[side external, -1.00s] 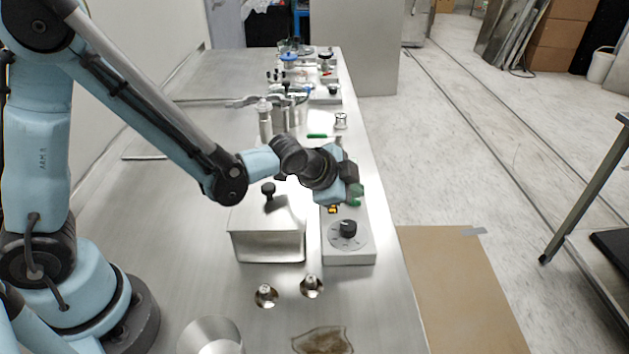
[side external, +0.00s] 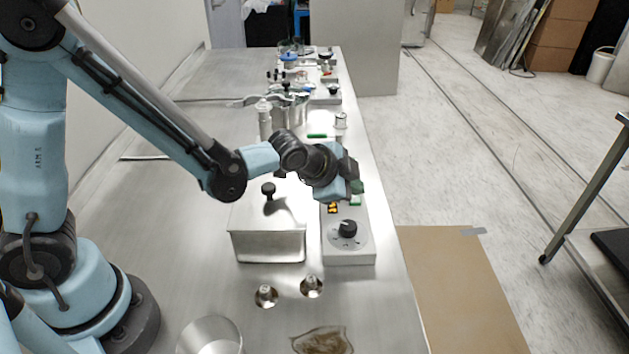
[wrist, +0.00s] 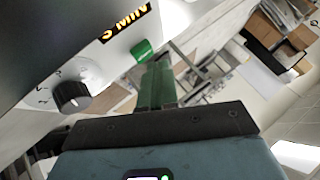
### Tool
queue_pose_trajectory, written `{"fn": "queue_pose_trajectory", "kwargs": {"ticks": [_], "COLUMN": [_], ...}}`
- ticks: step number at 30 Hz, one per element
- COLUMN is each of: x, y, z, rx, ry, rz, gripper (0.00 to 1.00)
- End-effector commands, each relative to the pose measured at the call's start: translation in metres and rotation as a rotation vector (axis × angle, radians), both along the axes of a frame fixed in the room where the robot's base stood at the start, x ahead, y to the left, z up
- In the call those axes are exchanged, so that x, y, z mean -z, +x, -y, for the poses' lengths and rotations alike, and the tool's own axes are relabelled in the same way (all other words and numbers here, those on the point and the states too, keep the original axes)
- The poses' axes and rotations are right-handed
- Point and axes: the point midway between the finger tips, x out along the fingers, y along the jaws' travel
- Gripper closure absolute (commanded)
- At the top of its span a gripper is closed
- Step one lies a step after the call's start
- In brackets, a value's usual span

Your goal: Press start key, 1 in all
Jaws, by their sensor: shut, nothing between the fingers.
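The grey control box (side external: 349,258) stands on the metal bench, with a black dial (side external: 347,228) and a lit orange display (side external: 333,208). The green start key (side external: 355,201) shows beside the display; it also shows in the wrist view (wrist: 141,50), near the display (wrist: 126,23) with its "MIN" lettering. My gripper (side external: 357,187) is shut and empty, its green fingertips just above the key with a small gap in the side view. In the wrist view the shut fingers (wrist: 156,84) end close to the key.
A lidded metal box (side external: 268,245) stands left of the control box. Two small metal pieces (side external: 266,296) (side external: 311,287), a metal cup (side external: 210,338) and a brown-stained patch (side external: 322,341) are nearer. Jars and tools crowd the bench behind my gripper.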

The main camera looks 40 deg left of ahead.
Motion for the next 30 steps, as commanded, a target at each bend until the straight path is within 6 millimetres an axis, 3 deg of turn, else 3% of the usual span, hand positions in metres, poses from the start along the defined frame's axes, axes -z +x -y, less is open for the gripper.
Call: {"fn": "queue_pose_trajectory", "kwargs": {"ticks": [14, 30], "x": [-0.007, -0.052], "y": [0.000, 0.000], "z": [0.000, 0.000], "rx": [0.000, 0.000], "ry": [0.000, 0.000], "rz": [0.000, 0.000], "gripper": [1.00, 1.00]}}
